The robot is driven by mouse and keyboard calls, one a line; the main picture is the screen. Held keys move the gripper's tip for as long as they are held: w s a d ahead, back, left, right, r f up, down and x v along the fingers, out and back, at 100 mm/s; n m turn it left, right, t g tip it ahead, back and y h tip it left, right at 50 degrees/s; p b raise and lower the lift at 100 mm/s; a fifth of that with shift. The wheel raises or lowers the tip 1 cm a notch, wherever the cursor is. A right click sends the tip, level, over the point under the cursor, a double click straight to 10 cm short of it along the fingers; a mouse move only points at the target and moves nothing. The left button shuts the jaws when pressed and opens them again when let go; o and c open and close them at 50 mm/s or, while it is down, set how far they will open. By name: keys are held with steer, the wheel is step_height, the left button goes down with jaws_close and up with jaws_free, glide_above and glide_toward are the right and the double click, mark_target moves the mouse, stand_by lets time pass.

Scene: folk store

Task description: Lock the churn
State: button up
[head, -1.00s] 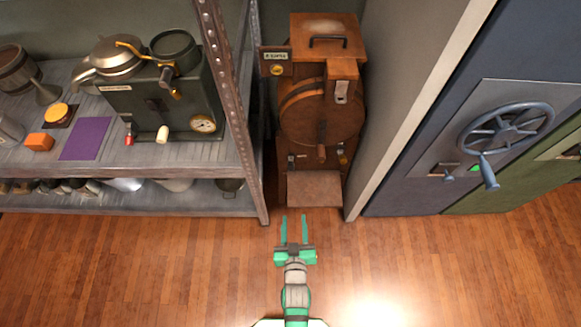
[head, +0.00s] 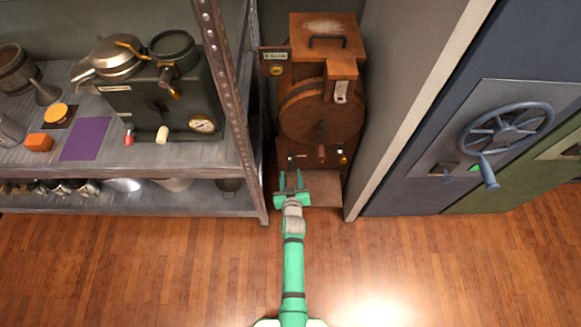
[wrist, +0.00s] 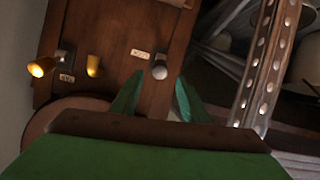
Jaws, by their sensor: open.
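The churn (head: 322,112) is a brown wooden cabinet with a round drum front, standing between the shelf and the grey wall. Its lower panel carries a small grey-tipped lever (head: 291,158), which also shows in the wrist view (wrist: 159,72) beside a small label. Further along the panel are a glowing yellow lamp (wrist: 40,67) and a brass knob (wrist: 93,66). My gripper (head: 291,177) is open, in front of the lower panel. In the wrist view its two green fingers (wrist: 160,82) point at the lever, one on either side in the picture. I cannot tell whether they touch it.
The metal shelf's perforated post (head: 232,100) stands close left of my gripper. The grey wall (head: 400,100) bounds the right side. A blue safe door with a wheel (head: 508,130) stands further right. The wooden floor (head: 150,270) in front is clear.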

mark_target(290, 168)
steer(key=shift+x, duration=3.05)
jaws_close()
